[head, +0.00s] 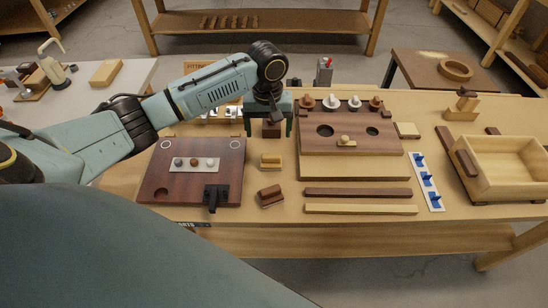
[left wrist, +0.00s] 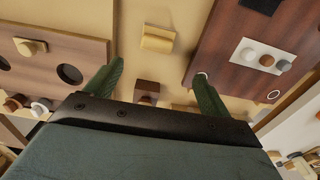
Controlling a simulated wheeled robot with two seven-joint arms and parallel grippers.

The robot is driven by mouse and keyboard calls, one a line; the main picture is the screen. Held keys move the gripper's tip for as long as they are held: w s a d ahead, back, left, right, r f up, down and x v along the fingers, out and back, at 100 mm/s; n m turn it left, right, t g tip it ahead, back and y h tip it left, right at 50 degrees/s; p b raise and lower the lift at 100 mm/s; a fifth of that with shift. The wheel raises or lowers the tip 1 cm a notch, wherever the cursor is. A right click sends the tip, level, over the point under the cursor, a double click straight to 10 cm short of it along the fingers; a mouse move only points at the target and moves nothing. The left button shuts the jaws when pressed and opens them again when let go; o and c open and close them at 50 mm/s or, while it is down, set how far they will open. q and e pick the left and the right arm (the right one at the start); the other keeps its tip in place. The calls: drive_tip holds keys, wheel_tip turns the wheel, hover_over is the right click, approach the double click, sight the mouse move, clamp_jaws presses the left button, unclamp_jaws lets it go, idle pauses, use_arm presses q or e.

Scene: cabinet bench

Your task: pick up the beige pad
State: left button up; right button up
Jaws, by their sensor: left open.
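My left gripper (head: 268,130) is open and points down over the bench, left of that board and well left of the pad. Its fingers (left wrist: 158,72) are spread, with a small dark brown block (left wrist: 147,92) showing between them; they hold nothing. My right gripper is not in view.
A yellow-beige block (head: 271,161) and a brown-and-beige block (head: 270,196) lie in front of the gripper. A dark board (head: 180,180) is at left. Two long bars, a white strip with blue pegs (head: 427,183) and an open wooden box (head: 505,190) are at right.

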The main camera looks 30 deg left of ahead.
use_arm(q)
hover_over(271, 155)
drive_tip(key=f, duration=0.4)
drive_tip(key=shift+a+f+b, duration=0.35)
drive_tip(key=shift+a, duration=0.05)
drive_tip(key=shift+d+f, duration=0.1)
drive_tip(key=shift+f, duration=0.35)
drive_tip(key=f, duration=0.3)
drive_tip(key=f+b, duration=0.1)
drive_tip(key=shift+d+f, duration=0.3)
drive_tip(key=shift+f, duration=0.1)
drive_tip(key=c, duration=1.1)
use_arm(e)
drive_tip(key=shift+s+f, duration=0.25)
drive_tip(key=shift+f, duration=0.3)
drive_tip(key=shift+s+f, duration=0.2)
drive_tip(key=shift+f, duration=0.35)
